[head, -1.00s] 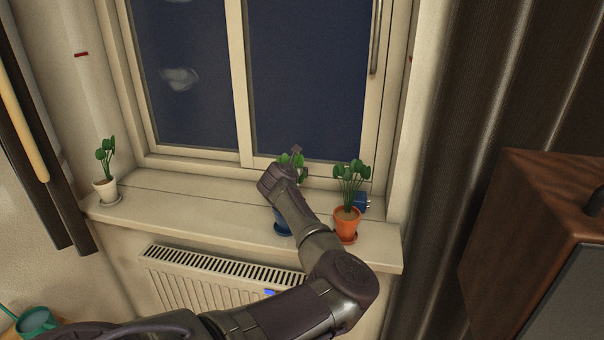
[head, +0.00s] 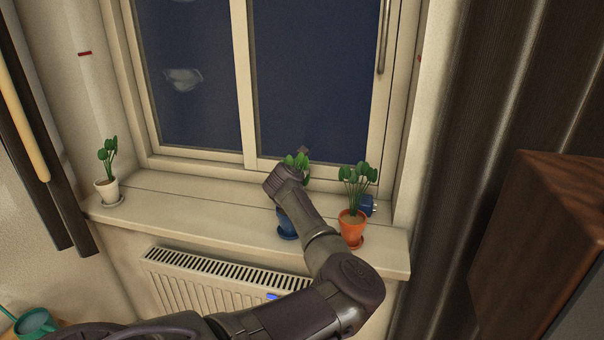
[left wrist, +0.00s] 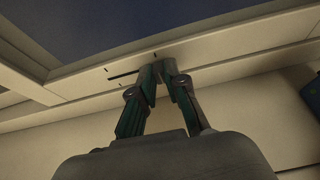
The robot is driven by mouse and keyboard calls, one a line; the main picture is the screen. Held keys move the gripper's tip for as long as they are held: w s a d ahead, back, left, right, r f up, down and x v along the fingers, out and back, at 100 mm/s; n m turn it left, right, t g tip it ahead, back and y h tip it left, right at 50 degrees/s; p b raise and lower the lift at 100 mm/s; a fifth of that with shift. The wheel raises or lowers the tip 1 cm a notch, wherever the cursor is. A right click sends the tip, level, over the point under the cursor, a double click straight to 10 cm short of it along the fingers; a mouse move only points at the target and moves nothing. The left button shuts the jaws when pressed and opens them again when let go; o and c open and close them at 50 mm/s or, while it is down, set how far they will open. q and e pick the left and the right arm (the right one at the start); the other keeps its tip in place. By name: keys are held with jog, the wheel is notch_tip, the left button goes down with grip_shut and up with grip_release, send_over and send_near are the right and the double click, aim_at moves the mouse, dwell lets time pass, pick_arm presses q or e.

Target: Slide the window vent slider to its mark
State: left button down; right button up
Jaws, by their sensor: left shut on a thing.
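The window frame's lower rail (left wrist: 225,66) carries a thin dark slot (left wrist: 124,75) with short dark tick marks near it. My left gripper (left wrist: 163,70) is at the slot's right end in the left wrist view, its fingertips close together on the vent slider. The slider is mostly hidden between the fingers, so I cannot tell its exact place against a mark. In the head view my left wrist (head: 287,182) is over the sill and hides the fingers and the slot. My right gripper is not in view.
On the sill (head: 190,202) stand a blue-potted plant (head: 287,228) behind my forearm, an orange-potted plant (head: 352,228) close to its right, and a white-potted plant (head: 108,190) at the left. A blue object (head: 367,205) sits behind the orange pot. A radiator (head: 205,285) is below.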

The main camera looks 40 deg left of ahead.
pick_arm(q)
jog(key=shift+s+a, duration=0.1)
jog(key=shift+a, duration=0.05)
jog(key=s+a+p, duration=0.1)
jog(key=s+a, duration=0.1)
jog(key=a, duration=0.1)
jog(key=a+p, duration=0.1)
jog(key=a, duration=0.1)
jog(key=shift+s+p, duration=0.3)
jog(key=shift+s, duration=0.1)
jog(key=shift+s+a, duration=0.1)
jog(key=shift+a, duration=0.1)
jog(key=shift+d, duration=0.1)
jog(key=c, duration=1.2)
grip_release()
jog(key=shift+f, duration=0.1)
jog(key=shift+o, duration=0.2)
jog(key=shift+s, duration=0.1)
jog(key=v, duration=1.1)
jog(key=shift+s+d+r, duration=0.2)
jog(key=shift+s, duration=0.05)
